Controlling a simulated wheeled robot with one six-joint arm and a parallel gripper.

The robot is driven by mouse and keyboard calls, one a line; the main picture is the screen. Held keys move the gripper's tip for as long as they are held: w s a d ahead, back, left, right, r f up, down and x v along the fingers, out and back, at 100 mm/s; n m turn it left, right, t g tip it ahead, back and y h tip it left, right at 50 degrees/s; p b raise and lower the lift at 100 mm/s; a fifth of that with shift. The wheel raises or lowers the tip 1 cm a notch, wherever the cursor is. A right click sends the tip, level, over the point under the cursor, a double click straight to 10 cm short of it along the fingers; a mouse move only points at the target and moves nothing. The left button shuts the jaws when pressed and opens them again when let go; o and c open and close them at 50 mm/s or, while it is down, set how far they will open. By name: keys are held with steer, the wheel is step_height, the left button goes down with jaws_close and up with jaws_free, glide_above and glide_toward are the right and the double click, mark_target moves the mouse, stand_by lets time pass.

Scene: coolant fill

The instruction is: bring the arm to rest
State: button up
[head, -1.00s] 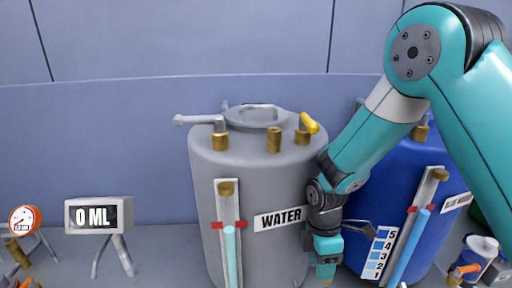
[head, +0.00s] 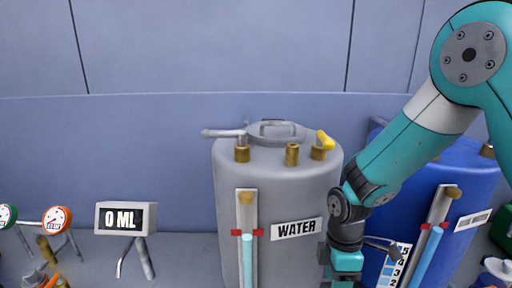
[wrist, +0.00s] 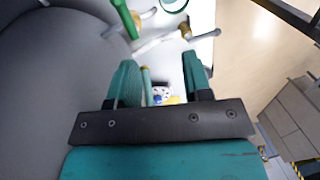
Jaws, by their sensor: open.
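My gripper (wrist: 166,85) is open in the wrist view, with its two teal fingers apart. No object is clearly held between them; small white and yellow parts show in the gap, beyond the fingers. In the head view my teal arm comes down from the upper right in front of the blue tank (head: 470,185). The wrist hangs beside the right side of the grey WATER tank (head: 265,185). The fingertips lie below the picture edge there.
A display (head: 126,218) reading 0 ML stands at the left, with a red-rimmed gauge (head: 57,219) beside it. The WATER tank has a yellow-handled valve (head: 325,140) on top. In the wrist view a grey curved surface (wrist: 50,90) fills the left; open floor (wrist: 250,55) shows right.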

steer(key=s+a+r+m+t+y+b, duration=0.1)
steer(key=s+r+m+b, duration=0.3)
steer(key=s, duration=0.4)
steer(key=s+a+r+m+t+y+b, duration=0.1)
steer(key=s+r+m+y+b, duration=0.1)
steer(key=s+r+m+b, duration=0.3)
steer(key=s+r+m, duration=0.1)
steer(key=s, duration=0.3)
steer(key=shift+s+a+r+y, duration=0.15)
steer(key=shift+s+y, duration=0.05)
steer(key=shift+y, duration=0.2)
steer(key=shift+w, duration=0.15)
stand_by(1.5)
steer(key=w+d+f+n+g+p, duration=0.1)
steer(key=w+d+f+n, duration=0.2)
steer(key=w, duration=0.5)
steer(key=w+d+f+n, duration=0.1)
steer(key=w+d+n, duration=0.35)
steer(key=w, duration=0.35)
steer(key=w+d+f+n+g+p, duration=0.1)
steer(key=w+d+f+n, duration=0.2)
steer(key=w, duration=0.4)
steer(key=p+x, duration=0.4)
steer(key=x, duration=1.2)
steer(key=shift+s+d+f, duration=0.1)
steer(key=shift+c, duration=0.3)
